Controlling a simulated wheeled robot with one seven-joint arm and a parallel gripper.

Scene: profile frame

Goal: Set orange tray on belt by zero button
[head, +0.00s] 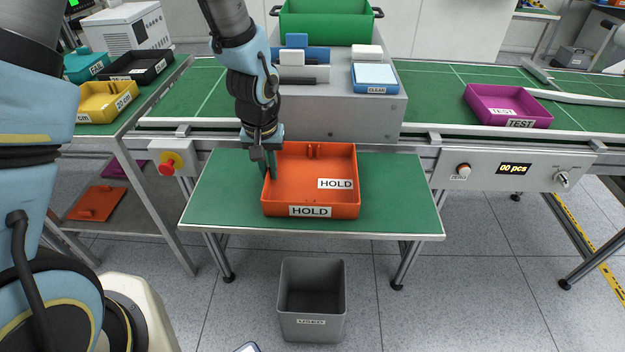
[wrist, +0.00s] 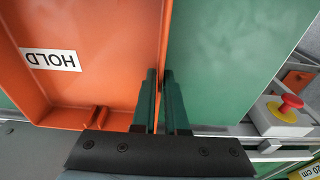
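The orange tray (head: 310,180), labelled HOLD, sits on the green side table (head: 400,200) in front of the belt (head: 440,85). In the head view my gripper (head: 267,172) points down at the tray's left wall. In the wrist view the two green fingers (wrist: 160,85) stand close together, one on each side of that wall, and look closed on it. The wrist view also shows the tray's inside (wrist: 90,85). The zero button (head: 463,170) is on the grey front panel below the belt, right of the table, beside a display reading 00 pcs.
A purple TEST tray (head: 508,105) lies on the belt, above and right of the zero button. A grey stand (head: 340,105) holds a green bin (head: 325,22) and small boxes. A red stop button (head: 168,165) is left of the table. The belt above the zero button is clear.

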